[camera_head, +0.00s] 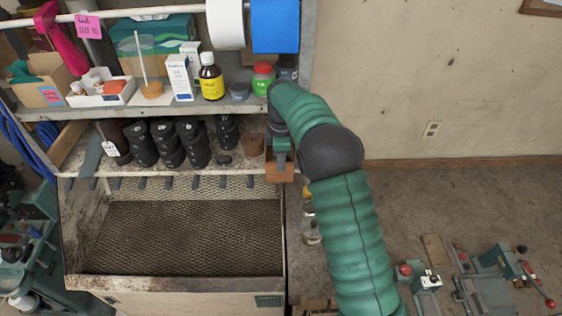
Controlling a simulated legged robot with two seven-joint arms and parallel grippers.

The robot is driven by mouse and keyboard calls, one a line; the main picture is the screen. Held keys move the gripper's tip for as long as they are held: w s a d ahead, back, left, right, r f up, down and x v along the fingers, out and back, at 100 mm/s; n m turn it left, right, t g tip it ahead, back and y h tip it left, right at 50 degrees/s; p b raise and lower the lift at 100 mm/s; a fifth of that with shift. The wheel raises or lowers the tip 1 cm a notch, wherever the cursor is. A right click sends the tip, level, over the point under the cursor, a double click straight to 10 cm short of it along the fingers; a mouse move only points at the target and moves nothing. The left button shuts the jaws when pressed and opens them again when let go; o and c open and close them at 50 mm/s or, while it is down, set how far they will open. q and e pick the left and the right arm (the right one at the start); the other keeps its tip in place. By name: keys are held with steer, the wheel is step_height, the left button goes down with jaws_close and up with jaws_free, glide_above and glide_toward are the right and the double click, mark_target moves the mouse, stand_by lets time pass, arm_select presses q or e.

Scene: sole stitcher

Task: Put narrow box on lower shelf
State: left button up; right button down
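My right arm, in green sleeving, reaches from the bottom right up to the right end of the lower shelf (75,155). My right gripper (281,157) points down there, with its fingers close together at a small brown box (280,173). The box appears held between the fingertips, in front of the shelf's front rail; its far side is hidden. A narrow upright white and blue box (179,80) stands on the upper shelf (130,111). My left gripper is not in view.
Several black sole forms (167,145) fill the lower shelf's middle, with a brown cylinder (252,145) near the gripper. Bottles, including a yellow-labelled one (212,82) and a red-capped jar (263,78), stand above. A mesh-bottomed tray (180,240) lies below. Machine parts (490,290) sit at lower right.

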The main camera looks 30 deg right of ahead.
steer(key=shift+w+d, duration=0.3)
steer(key=shift+w, duration=0.45)
steer(key=shift+w+d, duration=0.2)
steer(key=shift+w, duration=0.05)
steer(key=shift+f, duration=0.5)
steer(key=c, duration=1.6)
jaws_free()
steer(key=shift+o, duration=0.2)
steer(key=shift+r, duration=0.15)
steer(key=shift+c, duration=0.4)
